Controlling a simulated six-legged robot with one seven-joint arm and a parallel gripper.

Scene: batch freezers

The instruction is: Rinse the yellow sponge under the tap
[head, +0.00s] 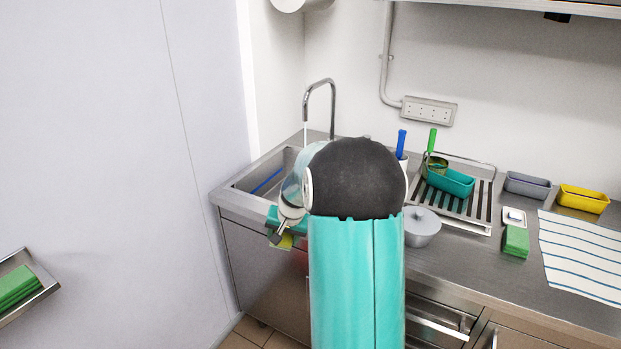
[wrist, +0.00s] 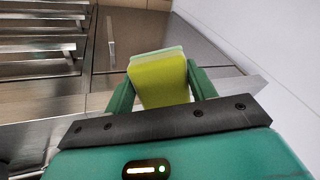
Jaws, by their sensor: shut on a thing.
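The yellow sponge (wrist: 160,82) is between the two green fingers of my gripper (wrist: 160,88) in the wrist view, with a paler layer along its far edge. My gripper is shut on it. In the head view a small part of the sponge (head: 284,241) shows below my gripper (head: 280,237), at the front edge of the counter by the sink. The tap (head: 331,98) arches over the sink (head: 248,178), and a thin pale stream shows below its spout. My arm hides much of the sink. The sponge is in front of the basin, apart from the stream.
A blue stick-like thing (head: 267,181) lies in the sink. To the right stand a grey pot (head: 422,228), a drying rack (head: 470,212) with a teal container (head: 450,183), a green block (head: 516,241) and a striped cloth (head: 582,258). A wall (head: 110,150) closes the left side.

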